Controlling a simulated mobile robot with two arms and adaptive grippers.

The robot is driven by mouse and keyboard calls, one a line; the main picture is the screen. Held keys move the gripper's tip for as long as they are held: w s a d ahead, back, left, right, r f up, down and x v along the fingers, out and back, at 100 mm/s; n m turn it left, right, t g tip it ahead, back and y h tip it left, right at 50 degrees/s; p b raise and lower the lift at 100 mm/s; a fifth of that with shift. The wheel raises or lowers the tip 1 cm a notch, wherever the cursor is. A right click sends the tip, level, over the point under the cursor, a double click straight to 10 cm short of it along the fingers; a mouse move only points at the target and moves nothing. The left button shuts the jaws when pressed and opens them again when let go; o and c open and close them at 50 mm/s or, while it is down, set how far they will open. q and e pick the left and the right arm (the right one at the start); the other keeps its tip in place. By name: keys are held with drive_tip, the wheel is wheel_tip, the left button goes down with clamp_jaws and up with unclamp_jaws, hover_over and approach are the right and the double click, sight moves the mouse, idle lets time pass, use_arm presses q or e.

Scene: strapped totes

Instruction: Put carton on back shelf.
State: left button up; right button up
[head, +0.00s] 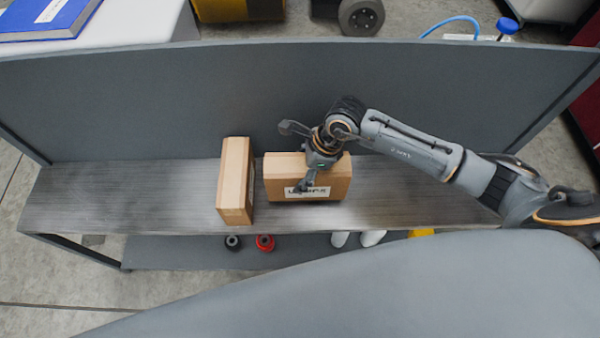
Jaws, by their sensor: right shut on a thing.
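A brown carton with a white label (278,183) rests on, or just over, the grey wood-grain shelf (400,203); I cannot tell if it touches. My right gripper (301,160) comes in from the right and is shut on this carton from above, with one finger at its label side. A second brown carton (236,180) stands on the shelf just left of it, with a small gap between the two. My left gripper is not in view.
A grey back panel (180,100) rises behind the shelf. Below lie a black item (232,242), a red item (265,242) and white items (372,238). The shelf is clear at its left end and right of the held carton. A blue binder (50,18) lies beyond the panel.

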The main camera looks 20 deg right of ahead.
drive_tip(key=shift+w+d+f, duration=0.1)
drive_tip(key=shift+w+f, duration=0.55)
drive_tip(key=shift+w, duration=0.05)
wheel_tip(320, 180, down, 3)
drive_tip(key=shift+r+p, duration=0.1)
drive_tip(key=shift+p, duration=0.4)
drive_tip(key=shift+w+f, duration=0.1)
drive_tip(key=shift+f, duration=0.15)
drive_tip(key=shift+f, duration=0.15)
drive_tip(key=o, duration=1.8)
